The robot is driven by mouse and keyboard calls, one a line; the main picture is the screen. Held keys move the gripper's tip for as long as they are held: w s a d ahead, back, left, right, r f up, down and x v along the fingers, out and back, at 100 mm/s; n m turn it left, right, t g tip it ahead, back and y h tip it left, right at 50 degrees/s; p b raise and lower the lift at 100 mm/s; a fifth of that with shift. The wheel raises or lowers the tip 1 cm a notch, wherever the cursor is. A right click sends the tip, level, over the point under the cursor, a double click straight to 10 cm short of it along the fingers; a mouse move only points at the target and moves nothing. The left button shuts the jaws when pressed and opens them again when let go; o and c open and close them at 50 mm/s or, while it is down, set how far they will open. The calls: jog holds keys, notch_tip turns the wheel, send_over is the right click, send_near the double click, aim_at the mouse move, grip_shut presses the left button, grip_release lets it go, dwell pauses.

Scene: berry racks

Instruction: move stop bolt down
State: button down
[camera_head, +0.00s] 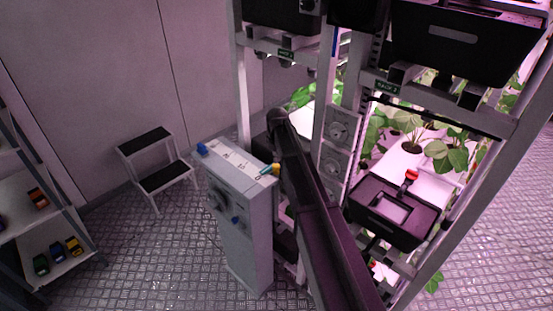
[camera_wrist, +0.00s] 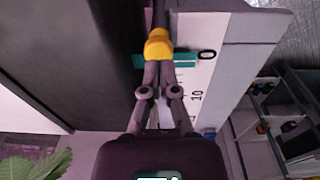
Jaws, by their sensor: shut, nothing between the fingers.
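A yellow collar or knob (camera_wrist: 158,45) sits on a dark rod, with a teal pointer bar (camera_wrist: 182,61) beside it near the "0" of a printed scale. I take this yellow piece to be the stop bolt, though no label shows. In the head view, the yellow piece (camera_head: 276,169) and teal bar (camera_head: 266,170) are at the right end of a grey cabinet's top (camera_head: 238,163). My gripper (camera_wrist: 158,68) is shut, its fingertips right at the yellow piece's near side; I cannot tell whether they touch. My arm hides the gripper in the head view.
A plant rack (camera_head: 327,80) with black crates (camera_head: 452,45) stands close on the right. A step stool (camera_head: 153,155) and shelf (camera_head: 58,240) are on the left, with open floor between.

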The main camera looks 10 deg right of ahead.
notch_tip(320, 180, up, 12)
jog(key=p, duration=1.1)
jog(key=shift+s, duration=0.25)
jog(key=shift+f, duration=0.1)
jog(key=s+f+m+b, duration=0.2)
jog(key=s+f+b, duration=0.1)
jog(key=s, duration=0.6)
jog(key=s+f+m+b, duration=0.2)
jog(key=s+f+b, duration=0.2)
jog(key=s, duration=0.5)
jog(key=s+f+m+b, duration=0.3)
jog(key=s+f+b, duration=0.1)
jog(key=s, duration=0.6)
jog(key=shift+d+f+g, duration=0.15)
jog(key=shift+d+g, duration=0.15)
jog(key=shift+d, duration=0.15)
